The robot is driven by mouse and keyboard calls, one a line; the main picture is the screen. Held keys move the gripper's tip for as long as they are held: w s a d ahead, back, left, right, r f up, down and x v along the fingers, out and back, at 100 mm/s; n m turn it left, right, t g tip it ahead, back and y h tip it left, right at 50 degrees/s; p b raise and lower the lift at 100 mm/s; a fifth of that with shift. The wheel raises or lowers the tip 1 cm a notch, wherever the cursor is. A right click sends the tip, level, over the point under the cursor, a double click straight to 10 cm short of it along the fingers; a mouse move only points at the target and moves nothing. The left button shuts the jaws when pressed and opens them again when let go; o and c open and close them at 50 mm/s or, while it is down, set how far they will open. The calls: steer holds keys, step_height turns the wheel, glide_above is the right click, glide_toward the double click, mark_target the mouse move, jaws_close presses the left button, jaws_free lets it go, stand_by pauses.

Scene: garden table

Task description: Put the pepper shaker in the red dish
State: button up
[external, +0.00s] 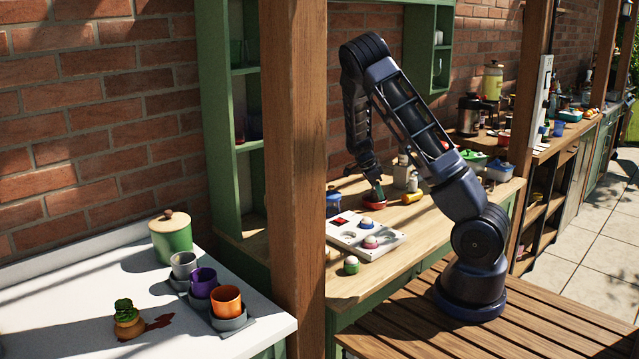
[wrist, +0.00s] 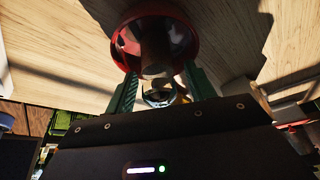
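The red dish (external: 374,204) sits on the wooden counter below my gripper. It shows at the top of the wrist view (wrist: 126,51), with its round rim and dark inside. My gripper (wrist: 161,70) points down over the dish, one green finger on each side. A small shaker-like thing with a shiny round top (wrist: 160,96) and a brownish body is between the fingers, its far end over or in the dish. The fingers look spread, with narrow gaps beside it. In the external view my gripper (external: 377,190) is just above the dish; the shaker is hard to make out.
A white tray (external: 345,236) with a red square and small round-topped things lies in front of the dish. A yellow item (external: 412,197) and grey bottles (external: 401,172) stand close to the right. A blue jar (external: 333,203) is to the left.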

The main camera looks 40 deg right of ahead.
steer(key=v, duration=1.2)
steer(key=s+a+r+n+t+y, duration=0.2)
steer(key=s+a+r+n+y, duration=0.1)
steer(key=s+a+r+n, duration=0.45)
steer(key=s+a+r+n+t, duration=0.1)
steer(key=s+a+r+n, duration=0.3)
steer(key=s, duration=0.5)
steer(key=s+a+r+n+t, duration=0.2)
steer(key=s+a+r+n, duration=0.2)
steer(key=s+a+n, duration=0.3)
steer(key=s+a+r+n+t, duration=0.2)
steer(key=s+a+r+n, duration=0.2)
steer(key=s, duration=0.6)
steer(key=shift+s+a+n+y, duration=0.35)
steer(key=shift+a+n, duration=0.55)
steer(key=shift+n, duration=0.25)
steer(key=shift+r, duration=0.1)
